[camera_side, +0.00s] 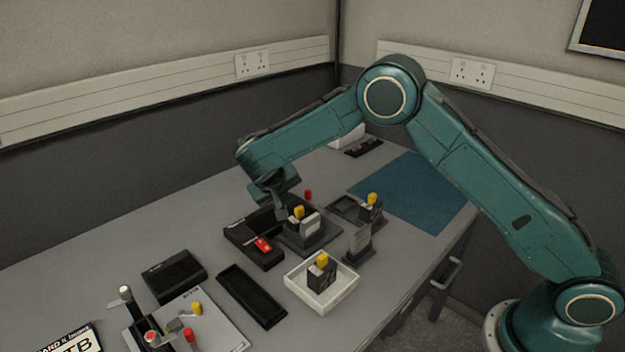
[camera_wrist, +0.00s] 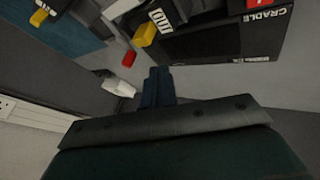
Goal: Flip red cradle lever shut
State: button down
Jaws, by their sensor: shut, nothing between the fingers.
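The cradle (camera_side: 242,237) is a black block in the middle of the bench. Its red lever (camera_side: 264,244) shows near its front end; I cannot tell whether the lever is open or shut. In the wrist view the cradle (camera_wrist: 215,42), with "CRADLE" lettered on it, fills the upper right, and the red lever (camera_wrist: 257,3) is cut off by the top edge. My gripper (camera_side: 281,215) is shut and empty, pointing down at the far side of the cradle, behind and right of the lever and apart from it. Its closed fingers show in the wrist view (camera_wrist: 157,86).
A grey stand with a yellow-topped block (camera_side: 299,212) is close right of my gripper. A red knob (camera_side: 308,195) is just behind. A white tray (camera_side: 327,293) holds another yellow-topped block. A black tray (camera_side: 251,296) lies in front. The blue mat (camera_side: 415,190) is mostly clear.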

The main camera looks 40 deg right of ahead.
jog(key=shift+w+d+f, duration=0.1)
jog(key=shift+d+f, duration=0.3)
jog(key=shift+d, duration=0.5)
jog(key=shift+d+f, duration=0.35)
jog(key=shift+d, duration=0.6)
jog(key=shift+w+d+f, duration=0.1)
jog(key=shift+d+f, duration=0.3)
jog(key=shift+d, duration=0.5)
